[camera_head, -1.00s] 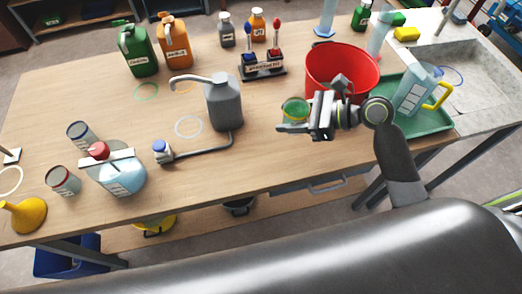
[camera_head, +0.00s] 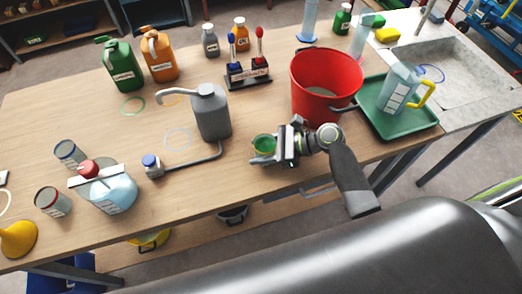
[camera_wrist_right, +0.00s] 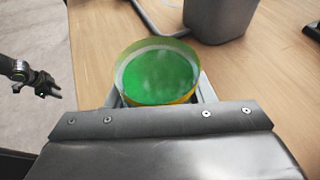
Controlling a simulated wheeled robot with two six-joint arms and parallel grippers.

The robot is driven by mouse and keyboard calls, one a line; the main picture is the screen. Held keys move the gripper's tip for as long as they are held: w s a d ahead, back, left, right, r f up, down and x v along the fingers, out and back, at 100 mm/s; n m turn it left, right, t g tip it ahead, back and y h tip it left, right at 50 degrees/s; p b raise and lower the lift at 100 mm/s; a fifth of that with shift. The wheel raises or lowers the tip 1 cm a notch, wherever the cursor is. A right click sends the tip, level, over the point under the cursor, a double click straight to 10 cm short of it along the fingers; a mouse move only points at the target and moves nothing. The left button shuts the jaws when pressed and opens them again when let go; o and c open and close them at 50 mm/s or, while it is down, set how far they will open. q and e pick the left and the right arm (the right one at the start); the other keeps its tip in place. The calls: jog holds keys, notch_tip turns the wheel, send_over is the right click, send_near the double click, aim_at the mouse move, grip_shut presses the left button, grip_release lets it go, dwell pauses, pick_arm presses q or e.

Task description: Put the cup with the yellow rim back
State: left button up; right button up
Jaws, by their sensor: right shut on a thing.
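The cup with the yellow rim (camera_wrist_right: 158,72) holds green liquid and is in my right gripper, seen close in the right wrist view. In the head view this cup (camera_head: 263,147) shows at the tips of my right gripper (camera_head: 274,149), left of the red bucket and near the table's front edge. My right gripper is shut on it; the cup looks roughly upright. I cannot tell whether it touches the table. My left gripper (camera_wrist_right: 46,86) shows small and dark at the left of the right wrist view, over the floor, its jaws unclear. It is not in the head view.
The red bucket (camera_head: 318,90) and green tray (camera_head: 412,122) are right. Ring marks, green (camera_head: 133,106) and pale (camera_head: 178,139), lie on the table.

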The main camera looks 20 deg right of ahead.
jog(key=shift+f, duration=0.45)
jog(key=shift+f, duration=0.1)
jog(key=o, duration=1)
jog(key=shift+d, duration=0.1)
jog(key=b+v, duration=0.1)
jog(key=v, duration=0.9)
jog(key=shift+d, duration=0.2)
jog(key=shift+s+d+r+b, duration=0.3)
jog(key=shift+d+r, duration=0.25)
jog(key=shift+d, duration=0.05)
